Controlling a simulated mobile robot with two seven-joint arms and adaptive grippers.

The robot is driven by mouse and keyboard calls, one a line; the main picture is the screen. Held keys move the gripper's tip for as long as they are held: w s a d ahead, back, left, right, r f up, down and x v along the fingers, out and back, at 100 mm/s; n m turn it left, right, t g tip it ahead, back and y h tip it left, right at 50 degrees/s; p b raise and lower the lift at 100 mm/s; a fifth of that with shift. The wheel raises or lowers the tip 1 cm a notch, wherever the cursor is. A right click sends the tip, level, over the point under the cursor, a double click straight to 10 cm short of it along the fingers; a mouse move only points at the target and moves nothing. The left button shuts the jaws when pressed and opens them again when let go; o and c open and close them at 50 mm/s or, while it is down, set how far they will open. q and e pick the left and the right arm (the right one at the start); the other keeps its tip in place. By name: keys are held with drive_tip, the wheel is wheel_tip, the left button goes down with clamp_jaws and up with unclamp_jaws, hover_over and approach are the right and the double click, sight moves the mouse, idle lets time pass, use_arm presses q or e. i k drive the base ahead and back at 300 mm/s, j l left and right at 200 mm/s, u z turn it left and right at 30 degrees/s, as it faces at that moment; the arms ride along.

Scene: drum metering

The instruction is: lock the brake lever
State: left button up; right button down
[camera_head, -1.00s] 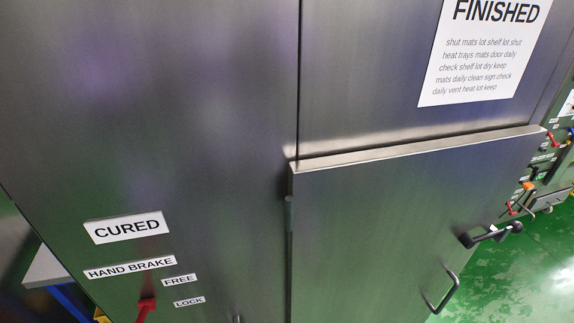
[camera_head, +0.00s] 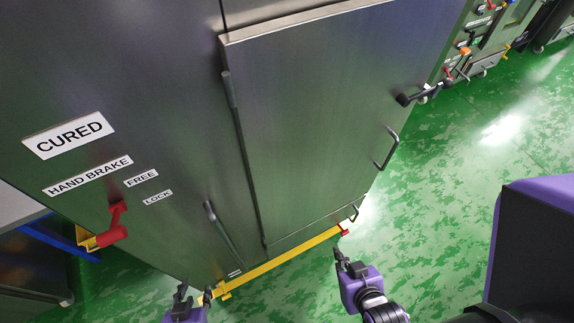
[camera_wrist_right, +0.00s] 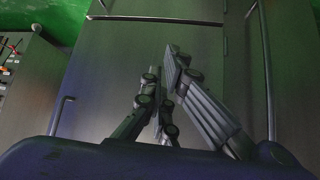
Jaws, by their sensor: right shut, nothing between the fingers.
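The red brake lever (camera_head: 113,236) is on the dark metal cabinet front at the lower left of the head view. It hangs below the HAND BRAKE label (camera_head: 88,175), with a thick red grip at its lower end. The FREE label (camera_head: 141,178) and the LOCK label (camera_head: 157,197) are to its right, LOCK the lower one. My left gripper (camera_head: 194,290) is at the bottom edge, right of and below the lever, apart from it, its fingers spread. My right gripper (camera_head: 341,252) is farther right, shut and empty; its fingers also show in the right wrist view (camera_wrist_right: 168,62).
A cabinet door (camera_head: 310,120) with a handle (camera_head: 387,149) fills the middle. A yellow bar (camera_head: 285,263) runs along the cabinet's foot. A blue frame (camera_head: 60,238) stands left of the lever. Green floor (camera_head: 450,215) is open to the right.

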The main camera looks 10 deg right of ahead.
sight(116, 232)
drive_tip(key=k+u, duration=0.1)
drive_tip(key=u, duration=0.25)
drive_tip(key=j+u, duration=0.1)
drive_tip(key=u, duration=0.25)
drive_tip(key=k+u, duration=0.15)
drive_tip(key=u, duration=0.2)
drive_tip(key=i+j, duration=0.05)
